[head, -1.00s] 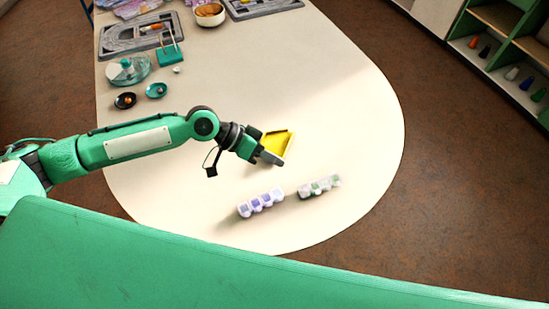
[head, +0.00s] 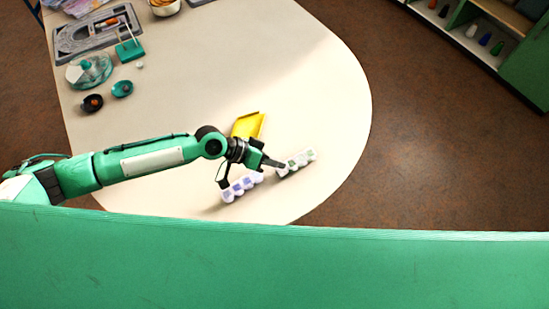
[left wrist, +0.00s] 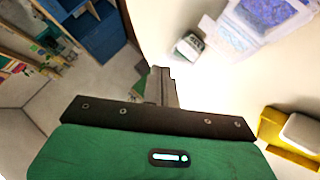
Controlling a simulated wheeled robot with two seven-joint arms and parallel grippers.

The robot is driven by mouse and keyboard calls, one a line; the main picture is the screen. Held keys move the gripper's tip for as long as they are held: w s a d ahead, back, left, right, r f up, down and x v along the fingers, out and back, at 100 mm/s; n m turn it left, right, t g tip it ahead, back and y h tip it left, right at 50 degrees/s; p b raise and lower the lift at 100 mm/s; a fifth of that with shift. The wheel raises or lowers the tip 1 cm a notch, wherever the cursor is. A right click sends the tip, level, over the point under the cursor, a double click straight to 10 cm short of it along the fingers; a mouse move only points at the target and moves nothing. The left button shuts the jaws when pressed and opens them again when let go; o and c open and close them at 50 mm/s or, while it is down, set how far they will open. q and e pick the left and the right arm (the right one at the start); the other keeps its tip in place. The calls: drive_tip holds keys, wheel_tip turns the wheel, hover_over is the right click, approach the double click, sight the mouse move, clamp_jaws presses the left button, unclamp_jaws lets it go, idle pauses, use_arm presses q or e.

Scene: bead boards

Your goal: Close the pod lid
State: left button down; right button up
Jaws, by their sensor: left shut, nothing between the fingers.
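Two short strips of bead pods lie near the table's rounded front end. The left strip (head: 241,187) holds purple and blue beads. The right strip (head: 300,160) looks grey with green contents. My left gripper (head: 279,164) is shut and empty, its tip beside the left end of the right strip. In the left wrist view the shut fingers (left wrist: 166,80) point toward a small pod with dark green contents (left wrist: 188,47). A translucent pod with purple beads (left wrist: 265,12) is at upper right there, with a clear flap (left wrist: 228,38) beside it. I cannot tell whether they touch.
A yellow tray (head: 247,124) lies just behind the gripper and also shows in the left wrist view (left wrist: 270,125). Dishes (head: 122,88), a clear round container (head: 88,70) and a grey board (head: 75,40) stand at the far left. The table's right side is clear.

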use_arm(q)
drive_tip(key=shift+s+d+r+p, duration=0.1)
drive_tip(key=shift+s+p, duration=0.05)
drive_tip(key=shift+p, duration=0.55)
drive_tip(key=t+y+p, duration=0.1)
drive_tip(key=p, duration=0.2)
drive_tip(key=s+m+p, duration=0.1)
drive_tip(key=p, duration=0.2)
drive_tip(key=shift+d+t+y, duration=0.35)
drive_tip(key=shift+t+y, duration=0.05)
drive_tip(key=shift+s+d+f+m+t+y+p, duration=0.15)
drive_tip(key=shift+s+f+m+t+y+p, duration=0.2)
drive_tip(key=shift+p, duration=0.35)
drive_tip(key=shift+s+d+f, duration=0.1)
drive_tip(key=shift+d+f, duration=0.05)
drive_tip(key=shift+f, duration=0.4)
drive_tip(key=shift+s+f, duration=0.1)
